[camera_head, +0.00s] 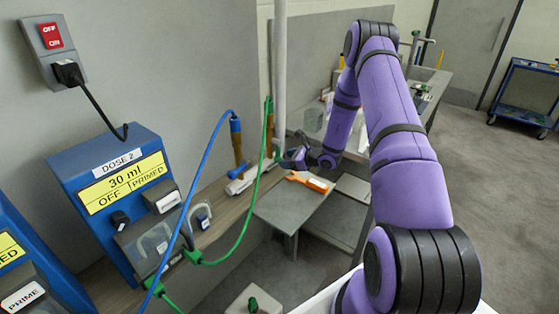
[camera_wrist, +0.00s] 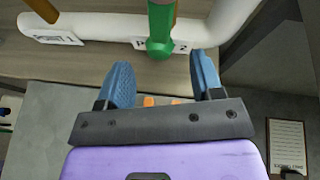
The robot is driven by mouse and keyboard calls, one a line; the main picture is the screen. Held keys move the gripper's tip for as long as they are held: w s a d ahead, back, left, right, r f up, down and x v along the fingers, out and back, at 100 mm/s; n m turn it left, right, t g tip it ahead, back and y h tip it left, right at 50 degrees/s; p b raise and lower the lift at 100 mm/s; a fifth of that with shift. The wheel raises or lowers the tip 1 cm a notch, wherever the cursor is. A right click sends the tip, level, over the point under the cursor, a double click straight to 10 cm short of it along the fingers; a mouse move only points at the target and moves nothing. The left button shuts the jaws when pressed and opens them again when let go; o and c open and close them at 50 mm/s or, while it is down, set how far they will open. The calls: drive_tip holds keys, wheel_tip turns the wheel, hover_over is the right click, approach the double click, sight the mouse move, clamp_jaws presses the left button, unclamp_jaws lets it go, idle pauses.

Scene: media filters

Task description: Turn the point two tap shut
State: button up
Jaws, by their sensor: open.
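In the wrist view a green tap-like part (camera_wrist: 160,28) stands on a white pipe (camera_wrist: 100,27), in front of a brown upright (camera_wrist: 175,10). It partly covers a white label (camera_wrist: 180,46) on which a 2 shows. My gripper (camera_wrist: 162,74) is open, its two blue fingers apart, one to each side of the green part's lower end. The green part appears just beyond the fingertips; I cannot tell whether they touch it.
Another brown upright (camera_wrist: 42,8) and label (camera_wrist: 50,35) are to the left on the pipe. An orange-and-white item (camera_head: 308,181) lies on the grey table (camera_head: 285,207) below my gripper. Blue (camera_head: 196,170) and green (camera_head: 258,185) hoses hang on the left near a blue dosing unit (camera_head: 75,180).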

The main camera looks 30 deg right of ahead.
sight(279, 159)
drive_tip(key=shift+x, duration=2.2)
clamp_jaws()
